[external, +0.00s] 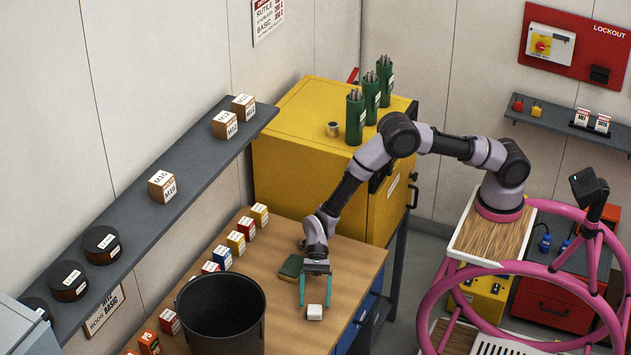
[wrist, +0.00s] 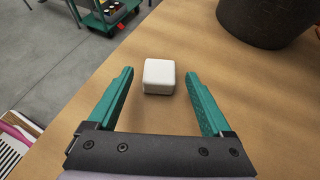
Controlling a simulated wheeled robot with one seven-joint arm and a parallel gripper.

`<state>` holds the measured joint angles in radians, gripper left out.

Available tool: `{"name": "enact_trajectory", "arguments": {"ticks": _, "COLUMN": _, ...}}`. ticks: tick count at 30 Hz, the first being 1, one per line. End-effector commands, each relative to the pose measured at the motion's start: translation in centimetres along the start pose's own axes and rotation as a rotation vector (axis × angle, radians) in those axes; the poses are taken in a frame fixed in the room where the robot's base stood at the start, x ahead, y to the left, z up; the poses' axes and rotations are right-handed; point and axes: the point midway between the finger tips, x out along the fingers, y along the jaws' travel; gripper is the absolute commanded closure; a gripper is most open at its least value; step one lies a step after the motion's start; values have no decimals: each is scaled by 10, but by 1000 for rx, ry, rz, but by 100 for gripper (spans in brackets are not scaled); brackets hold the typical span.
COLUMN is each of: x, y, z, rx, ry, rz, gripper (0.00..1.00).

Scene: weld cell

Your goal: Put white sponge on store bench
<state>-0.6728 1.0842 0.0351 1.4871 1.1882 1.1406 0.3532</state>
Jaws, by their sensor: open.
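The white sponge (external: 315,312) is a small white block with rounded edges on the wooden bench top (external: 350,256). I cannot tell whether this is the store bench. My gripper (external: 315,304) has teal fingers and points down at the sponge. In the wrist view the sponge (wrist: 159,76) lies just ahead of and between the open fingertips of my gripper (wrist: 158,75), with a gap on each side. Nothing is held.
A black bucket (external: 221,312) stands left of the sponge. A green sponge-like pad (external: 291,267) lies behind my gripper. Several small boxes (external: 236,243) line the wall side. A grey shelf (external: 190,178) runs above them. A yellow cabinet (external: 300,130) stands behind the bench.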

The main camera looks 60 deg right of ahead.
Motion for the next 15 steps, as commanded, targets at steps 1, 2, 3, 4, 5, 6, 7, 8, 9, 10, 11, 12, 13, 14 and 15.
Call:
{"name": "enact_trajectory", "arguments": {"ticks": 1, "x": -14, "y": -2, "z": 1, "rx": 1, "ry": -1, "rz": -4, "gripper": 16}}
{"name": "enact_trajectory", "arguments": {"ticks": 2, "x": -20, "y": -2, "z": 0, "rx": 1, "ry": -1, "rz": -4, "gripper": 16}}
{"name": "enact_trajectory", "arguments": {"ticks": 3, "x": -29, "y": -1, "z": 1, "rx": 0, "ry": 0, "rz": -4, "gripper": 16}}
{"name": "enact_trajectory", "arguments": {"ticks": 4, "x": -36, "y": -1, "z": 0, "rx": 0, "ry": 0, "rz": -4, "gripper": 16}}
{"name": "enact_trajectory", "arguments": {"ticks": 5, "x": -42, "y": -1, "z": 0, "rx": 0, "ry": -1, "rz": -4, "gripper": 16}}
{"name": "enact_trajectory", "arguments": {"ticks": 6, "x": -49, "y": -1, "z": 1, "rx": -1, "ry": -1, "rz": -3, "gripper": 16}}
{"name": "enact_trajectory", "arguments": {"ticks": 7, "x": -55, "y": -1, "z": 1, "rx": 0, "ry": -1, "rz": -3, "gripper": 16}}
{"name": "enact_trajectory", "arguments": {"ticks": 8, "x": -60, "y": -1, "z": 1, "rx": 0, "ry": -1, "rz": -3, "gripper": 16}}
{"name": "enact_trajectory", "arguments": {"ticks": 9, "x": -65, "y": 0, "z": 0, "rx": -1, "ry": 0, "rz": -2, "gripper": 16}}
{"name": "enact_trajectory", "arguments": {"ticks": 10, "x": -69, "y": 0, "z": 0, "rx": -1, "ry": 0, "rz": -1, "gripper": 16}}
{"name": "enact_trajectory", "arguments": {"ticks": 11, "x": -72, "y": 0, "z": 0, "rx": -1, "ry": -1, "rz": -2, "gripper": 16}}
{"name": "enact_trajectory", "arguments": {"ticks": 12, "x": -76, "y": -1, "z": 1, "rx": -1, "ry": -1, "rz": -2, "gripper": 16}}
{"name": "enact_trajectory", "arguments": {"ticks": 13, "x": -79, "y": 0, "z": 1, "rx": -1, "ry": -1, "rz": -1, "gripper": 16}}
{"name": "enact_trajectory", "arguments": {"ticks": 14, "x": -80, "y": 0, "z": 1, "rx": -1, "ry": -1, "rz": -1, "gripper": 16}}
{"name": "enact_trajectory", "arguments": {"ticks": 15, "x": -82, "y": 0, "z": 1, "rx": -1, "ry": -1, "rz": 0, "gripper": 16}}
